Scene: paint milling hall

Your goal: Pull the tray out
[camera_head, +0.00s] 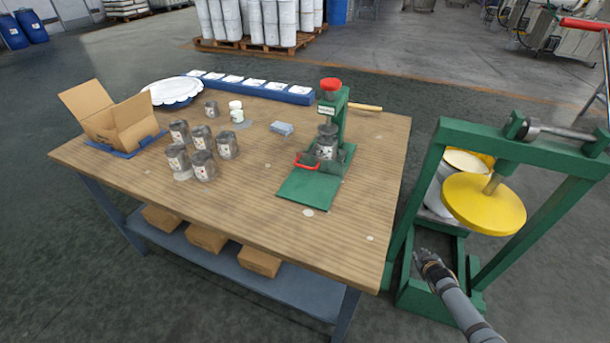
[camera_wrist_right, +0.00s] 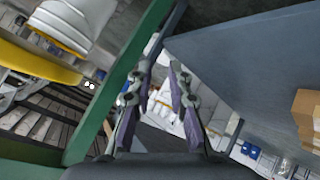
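A small green press (camera_head: 340,115) with a red knob on top stands at the right part of the wooden table. A tray with a red handle (camera_head: 307,161) sits in the press, and a grey can (camera_head: 327,143) stands on it under the press head. The handle faces a flat green plate (camera_head: 308,190) in front; most of the tray is hidden by the can and handle. My right gripper (camera_head: 424,258) is empty, low beside the table's right side, well away from the tray. Its fingers stand apart in the right wrist view (camera_wrist_right: 159,85). My left gripper is not in view.
A green frame (camera_head: 430,180) with a yellow disc (camera_head: 484,203) stands close to my right gripper. Several cans (camera_head: 202,165), an open cardboard box (camera_head: 110,118) and a blue rack (camera_head: 250,88) are on the table (camera_head: 240,205). The table's front right corner is clear.

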